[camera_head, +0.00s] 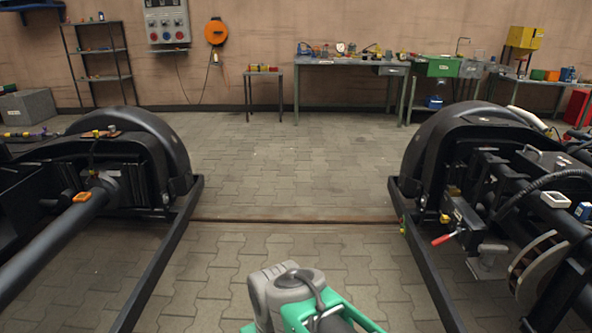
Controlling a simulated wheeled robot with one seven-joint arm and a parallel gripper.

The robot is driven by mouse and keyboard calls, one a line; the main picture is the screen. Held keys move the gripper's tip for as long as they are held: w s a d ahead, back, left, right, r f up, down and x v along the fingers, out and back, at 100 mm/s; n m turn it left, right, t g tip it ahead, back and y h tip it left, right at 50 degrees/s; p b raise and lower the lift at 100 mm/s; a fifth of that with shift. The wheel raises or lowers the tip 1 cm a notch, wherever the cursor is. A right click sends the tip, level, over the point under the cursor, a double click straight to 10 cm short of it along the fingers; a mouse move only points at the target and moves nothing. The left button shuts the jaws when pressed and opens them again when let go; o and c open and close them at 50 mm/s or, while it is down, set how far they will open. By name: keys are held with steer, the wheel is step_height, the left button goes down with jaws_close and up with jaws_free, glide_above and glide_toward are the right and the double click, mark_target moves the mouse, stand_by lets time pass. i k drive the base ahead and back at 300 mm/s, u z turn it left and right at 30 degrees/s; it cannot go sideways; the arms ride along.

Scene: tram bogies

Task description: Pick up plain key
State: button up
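I cannot make out a plain key in this view; the small items on the far benches are too small to tell apart. My gripper is not in view. Only a green and grey part of my arm shows at the bottom middle, over the paved floor.
Black tram bogies stand left (150,150) and right (440,150), with an open paved aisle (290,165) between them. A low rail (295,219) crosses the aisle. Against the back wall stand a small table (264,73), a long workbench (345,64) and a shelf rack (100,52).

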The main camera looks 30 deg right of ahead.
mark_target(486, 265)
steer(key=z, duration=0.25)
steer(key=i, duration=1.55)
steer(key=z, duration=1.45)
steer(key=i, duration=1)
steer(key=z, duration=0.7)
steer(key=i, duration=0.45)
steer(key=u, duration=0.05)
